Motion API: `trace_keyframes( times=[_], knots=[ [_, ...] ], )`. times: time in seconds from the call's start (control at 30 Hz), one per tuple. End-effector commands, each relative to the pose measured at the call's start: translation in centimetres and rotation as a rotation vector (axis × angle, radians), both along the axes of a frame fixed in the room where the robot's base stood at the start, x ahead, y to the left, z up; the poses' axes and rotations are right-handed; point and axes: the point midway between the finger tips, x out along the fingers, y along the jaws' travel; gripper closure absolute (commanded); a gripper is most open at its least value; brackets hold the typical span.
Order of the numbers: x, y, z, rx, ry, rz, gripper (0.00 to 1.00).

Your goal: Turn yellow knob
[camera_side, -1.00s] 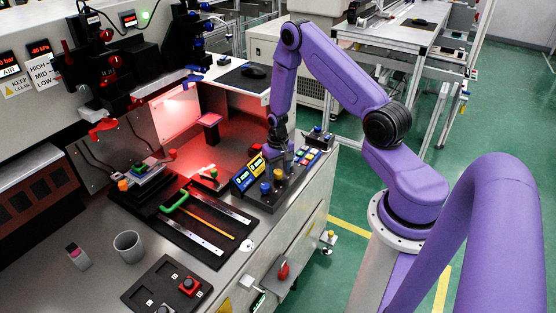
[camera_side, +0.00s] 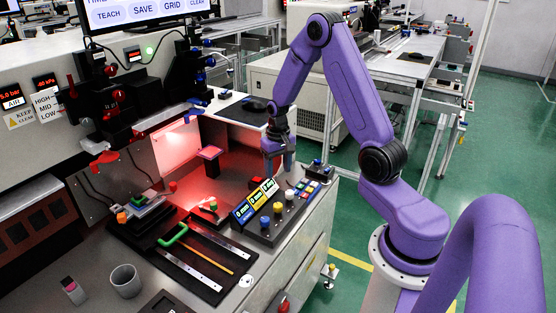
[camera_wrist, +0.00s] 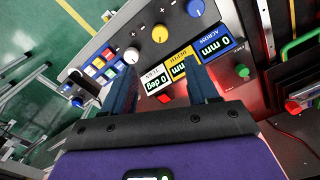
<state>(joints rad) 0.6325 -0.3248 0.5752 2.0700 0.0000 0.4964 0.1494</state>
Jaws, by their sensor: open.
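The yellow knob (camera_wrist: 160,33) shows in the wrist view on a dark grey control panel (camera_wrist: 112,38). It sits between a blue knob (camera_wrist: 195,8) and a white knob (camera_wrist: 131,55). My gripper (camera_wrist: 163,76) is open and empty, its two dark fingers well apart over the display edge of the panel. The yellow knob lies beyond the fingertips, with nothing gripped. In the side view my gripper (camera_side: 278,168) hangs above the back of the panel, apart from the knobs.
Three displays, blue (camera_wrist: 216,44), yellow (camera_wrist: 184,67) and white (camera_wrist: 158,82), stand near the fingers. Several coloured buttons (camera_wrist: 104,66) lie beside the white knob. A black plate with a green handle (camera_side: 173,235) and a grey cup (camera_side: 125,281) are left of the panel.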

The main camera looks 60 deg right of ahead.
Motion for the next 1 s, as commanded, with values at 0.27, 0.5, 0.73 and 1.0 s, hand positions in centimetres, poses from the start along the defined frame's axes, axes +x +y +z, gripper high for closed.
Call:
trace_keyframes(
  times=[0.27,0.5,0.73,1.0],
  knots=[
    [0.0,0.0,2.5,0.000,0.000,0.000,0.41],
    [0.0,0.0,2.8,0.000,0.001,0.000,0.41],
    [0.1,0.6,3.0,0.000,-0.001,0.019,0.41],
    [-0.9,7.4,5.8,-0.002,-0.009,0.263,0.41]
  ],
)
